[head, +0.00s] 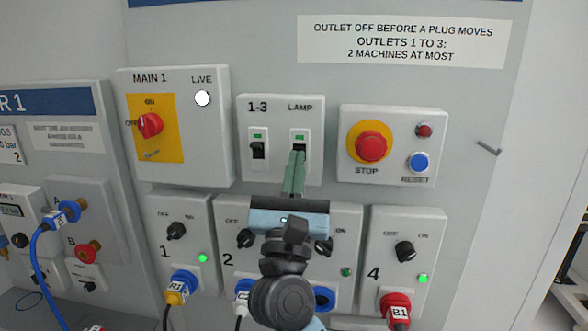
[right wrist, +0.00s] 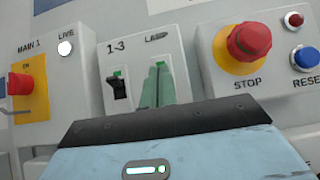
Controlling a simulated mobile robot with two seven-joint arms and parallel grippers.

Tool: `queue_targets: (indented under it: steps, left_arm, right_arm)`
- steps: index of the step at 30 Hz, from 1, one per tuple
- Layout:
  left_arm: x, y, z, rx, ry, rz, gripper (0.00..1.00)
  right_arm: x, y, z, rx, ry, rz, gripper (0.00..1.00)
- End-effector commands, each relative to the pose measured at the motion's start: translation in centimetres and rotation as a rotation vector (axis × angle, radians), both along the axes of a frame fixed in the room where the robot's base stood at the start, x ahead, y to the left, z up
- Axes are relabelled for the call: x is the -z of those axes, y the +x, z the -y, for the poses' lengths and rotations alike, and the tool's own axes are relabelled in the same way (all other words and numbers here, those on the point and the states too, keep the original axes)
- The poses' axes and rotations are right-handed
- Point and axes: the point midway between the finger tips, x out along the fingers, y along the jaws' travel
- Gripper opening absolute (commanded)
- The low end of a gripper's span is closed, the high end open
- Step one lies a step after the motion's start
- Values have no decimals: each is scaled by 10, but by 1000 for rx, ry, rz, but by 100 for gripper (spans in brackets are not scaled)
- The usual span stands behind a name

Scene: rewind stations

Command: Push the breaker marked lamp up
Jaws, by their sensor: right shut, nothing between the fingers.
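The LAMP breaker (head: 300,136) is the right one of two on a white box on the wall panel. Its window shows green, and a dark slot shows just below the window. My right gripper (head: 297,154) is shut and empty, its green fingertips in front of the lower part of this breaker. They hide its lever, so I cannot tell its position or whether they touch it. In the right wrist view the fingers (right wrist: 157,84) cover most of the LAMP breaker. My left gripper is not in view.
The 1-3 breaker (head: 258,149), with a black lever and green window, is close on the left. The red STOP button (head: 371,147) and blue RESET button (head: 418,162) are to the right. The MAIN 1 switch (head: 150,125) is further left. Outlet boxes with knobs and plugs lie below.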

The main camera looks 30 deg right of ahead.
Motion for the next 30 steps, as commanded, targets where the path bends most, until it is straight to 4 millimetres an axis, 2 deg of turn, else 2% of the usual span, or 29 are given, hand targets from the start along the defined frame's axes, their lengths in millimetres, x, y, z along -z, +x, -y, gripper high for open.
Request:
queue_targets:
  steps: [5,15,21,30]
  left_arm:
    - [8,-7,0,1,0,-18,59]
    - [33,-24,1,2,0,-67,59]
    - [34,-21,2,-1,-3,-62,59]
    - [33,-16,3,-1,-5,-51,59]
  right_arm:
    - [13,-6,-6,-2,0,-6,0]
    - [47,-37,-27,-2,0,-6,0]
    - [52,-47,-33,0,1,-1,0]
    - [51,-48,-33,-1,0,1,0]
